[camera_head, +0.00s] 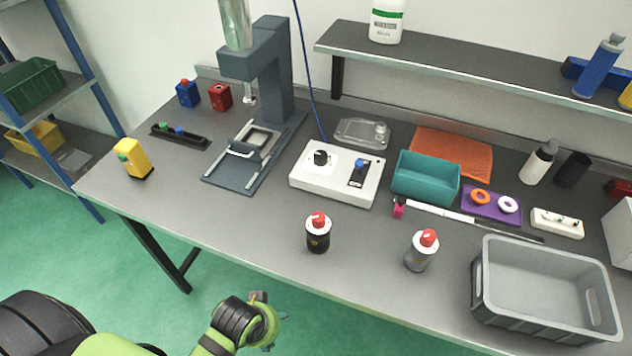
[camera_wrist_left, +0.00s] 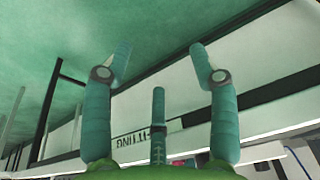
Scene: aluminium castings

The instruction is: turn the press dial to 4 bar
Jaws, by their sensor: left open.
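The press (camera_head: 275,80) is a dark blue-grey stand at the back left of the bench. A white control box (camera_head: 332,190) stands just right of it. The box carries a black round dial (camera_head: 320,157) on a white plate and a blue switch (camera_head: 361,164) on a dark plate. The dial's marks are too small to read. My left gripper (camera_head: 268,318) is in front of the bench edge, well short of the box. The left wrist view shows its fingers (camera_wrist_left: 160,65) spread with nothing between them. My right gripper is not in view.
A black bottle (camera_head: 318,234) and a grey bottle (camera_head: 420,252), both red-capped, stand near the front edge. A grey crate (camera_head: 487,322) is at right, a teal bin (camera_head: 425,190) right of the box.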

